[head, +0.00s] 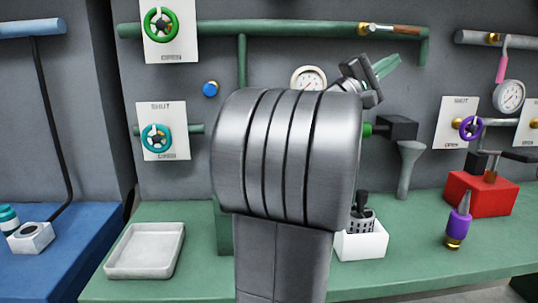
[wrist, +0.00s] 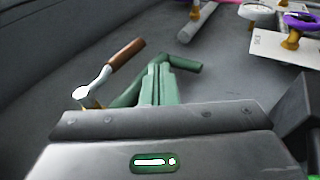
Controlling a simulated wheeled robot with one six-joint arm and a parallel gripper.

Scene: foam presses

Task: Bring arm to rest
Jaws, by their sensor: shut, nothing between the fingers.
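My gripper (head: 386,67) is raised in front of the wall in the head view, pointing up and to the right. Its green fingers also show in the wrist view (wrist: 157,82), pressed together and empty. My large grey arm link fills the middle of the head view and hides part of the wall and bench behind it. The end of a green pipe (wrist: 180,63) and a valve lever with a brown handle (wrist: 124,55) appear beyond the fingers. I cannot tell the gap, but no contact is visible.
Green (head: 161,24), teal (head: 156,138) and purple (head: 468,128) handwheels are on the wall. A blue bench (head: 75,250) stands left.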

